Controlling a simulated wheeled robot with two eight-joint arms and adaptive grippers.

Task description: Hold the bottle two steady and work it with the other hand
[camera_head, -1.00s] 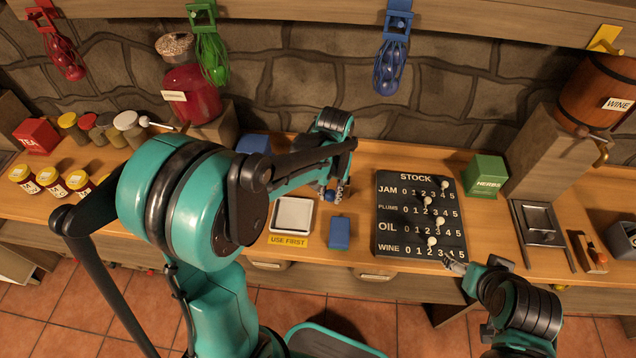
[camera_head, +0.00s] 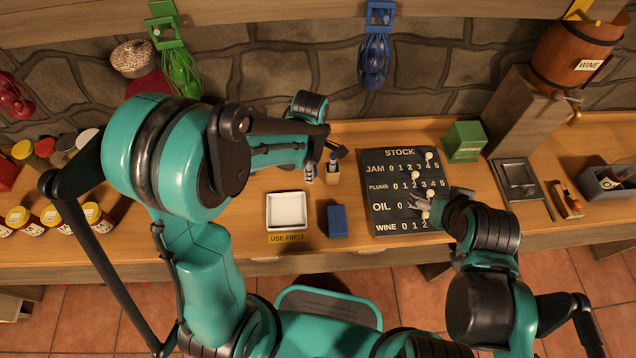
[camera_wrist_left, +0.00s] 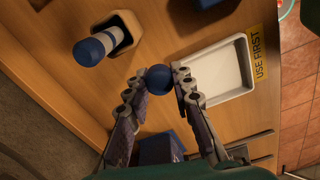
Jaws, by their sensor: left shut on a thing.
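My left gripper (camera_head: 310,172) is shut on a small bottle with a round blue top; the left wrist view shows that top (camera_wrist_left: 158,79) between the fingertips. Most of this bottle's body is hidden. A second blue-and-white bottle (camera_wrist_left: 95,48) stands in a wooden holder (camera_wrist_left: 123,28) beside it; it also shows in the head view (camera_head: 333,162). I cannot read a number on either bottle. My right gripper (camera_head: 422,201) is over the OIL row of the black stock board (camera_head: 382,222), apart from both bottles. Its finger gap is unclear.
A white tray (camera_head: 270,222) with a USE FIRST label lies in front of the left gripper. A blue block (camera_head: 337,221) is beside it. A green herbs box (camera_head: 464,142) stands behind the board's right side. Jars (camera_head: 55,218) crowd the left.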

